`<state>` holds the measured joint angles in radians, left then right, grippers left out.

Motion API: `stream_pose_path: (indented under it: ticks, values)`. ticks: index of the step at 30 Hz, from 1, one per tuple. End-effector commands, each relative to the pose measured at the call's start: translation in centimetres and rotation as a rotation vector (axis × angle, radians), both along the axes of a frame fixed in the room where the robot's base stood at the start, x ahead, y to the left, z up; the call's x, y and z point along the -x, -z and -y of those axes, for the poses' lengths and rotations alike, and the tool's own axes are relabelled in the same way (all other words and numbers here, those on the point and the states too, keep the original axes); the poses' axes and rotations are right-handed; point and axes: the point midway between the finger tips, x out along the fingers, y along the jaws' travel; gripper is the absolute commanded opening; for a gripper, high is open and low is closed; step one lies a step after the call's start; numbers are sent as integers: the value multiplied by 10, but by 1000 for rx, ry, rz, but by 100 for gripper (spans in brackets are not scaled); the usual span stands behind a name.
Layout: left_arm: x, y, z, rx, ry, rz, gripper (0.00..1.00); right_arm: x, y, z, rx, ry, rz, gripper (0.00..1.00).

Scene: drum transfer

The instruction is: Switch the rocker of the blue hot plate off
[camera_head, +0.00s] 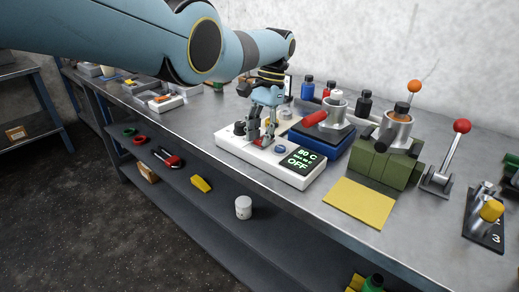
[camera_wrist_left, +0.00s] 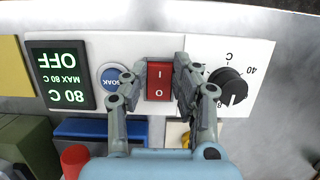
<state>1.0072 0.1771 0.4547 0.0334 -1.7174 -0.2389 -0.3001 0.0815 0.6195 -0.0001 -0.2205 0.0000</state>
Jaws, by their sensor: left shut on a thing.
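The white control panel (camera_head: 229,139) stands at the bench front, with the blue hot plate (camera_head: 324,146) behind it. Its display (camera_head: 301,160) reads 80 C and OFF; in the left wrist view the display (camera_wrist_left: 61,75) appears upside down. The red rocker (camera_wrist_left: 160,80), marked I and O, sits between a blue SOAK button (camera_wrist_left: 111,77) and a black dial (camera_wrist_left: 228,86). My left gripper (camera_head: 262,141) points down at the panel, its fingers on either side of the rocker and shut on it. In the head view the fingers partly cover the rocker. My right gripper is not in view.
A metal pot (camera_head: 337,113) with a red handle stands on the hot plate. To the right are a green block (camera_head: 376,165), a yellow mat (camera_head: 358,203) and a red-knobbed lever (camera_head: 449,150). Bottles (camera_head: 307,91) stand behind. A lower shelf holds a white jar (camera_head: 243,207).

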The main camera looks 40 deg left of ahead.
Motion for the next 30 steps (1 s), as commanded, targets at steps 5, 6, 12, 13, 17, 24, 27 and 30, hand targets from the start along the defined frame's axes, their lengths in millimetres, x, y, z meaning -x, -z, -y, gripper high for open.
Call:
stream_pose_path:
  ticks: [5, 6, 12, 13, 17, 24, 27, 30]
  values:
    - [-1, 1, 1, -1, 1, -27, 0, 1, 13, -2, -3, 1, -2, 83]
    - [0, 0, 1, -1, 1, -29, 0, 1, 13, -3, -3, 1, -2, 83]
    - [0, -1, 1, -1, 1, -29, 0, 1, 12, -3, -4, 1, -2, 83]
    - [0, -1, 1, -1, 1, -29, 0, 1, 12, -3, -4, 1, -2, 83]
    - [0, -1, 1, -2, 1, -29, 40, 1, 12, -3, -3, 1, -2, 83]
    - [0, -1, 0, -2, 1, -29, 50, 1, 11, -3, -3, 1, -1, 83]
    - [-1, -2, 0, -2, 1, -28, 50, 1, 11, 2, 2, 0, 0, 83]
    - [-3, -10, 0, -2, 1, -27, 50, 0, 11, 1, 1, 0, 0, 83]
